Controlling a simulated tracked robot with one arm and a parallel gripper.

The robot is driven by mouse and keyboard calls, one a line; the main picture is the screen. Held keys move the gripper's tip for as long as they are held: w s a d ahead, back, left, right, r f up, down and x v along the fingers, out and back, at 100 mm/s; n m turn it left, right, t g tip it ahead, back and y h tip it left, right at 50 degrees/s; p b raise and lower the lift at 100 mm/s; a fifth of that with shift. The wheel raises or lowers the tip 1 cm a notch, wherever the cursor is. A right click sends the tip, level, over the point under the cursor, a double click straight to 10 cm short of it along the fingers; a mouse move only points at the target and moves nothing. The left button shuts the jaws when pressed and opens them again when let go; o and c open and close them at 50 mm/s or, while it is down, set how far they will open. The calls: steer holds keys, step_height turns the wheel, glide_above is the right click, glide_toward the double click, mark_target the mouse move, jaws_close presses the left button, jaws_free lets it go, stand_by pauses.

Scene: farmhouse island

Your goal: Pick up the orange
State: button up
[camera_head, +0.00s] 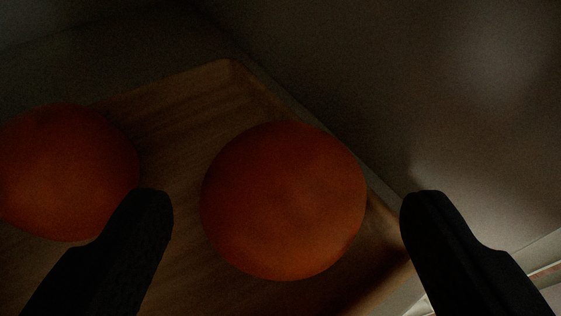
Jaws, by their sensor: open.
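An orange (284,200) lies on a wooden tray (180,110) in the middle of the view. A second orange (65,165) lies on the tray at the left, partly cut off by the picture edge and partly behind my left finger. My gripper (287,205) is open, with one dark finger on each side of the middle orange in the picture. I see gaps between both fingertips and that orange, and nothing is held. How far the fingertips are from the orange in depth, I cannot tell.
The tray's raised rim runs behind and to the right of the oranges. A pale wall (420,100) stands close behind the rim at the right. A light striped thing (545,275) shows at the lower right edge. The scene is dim.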

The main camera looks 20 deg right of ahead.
mark_target(277, 204)
steer(key=shift+b+x, duration=1.15)
steer(key=shift+x, duration=1.4)
steer(key=shift+a, duration=0.15)
steer(key=c, duration=1.1)
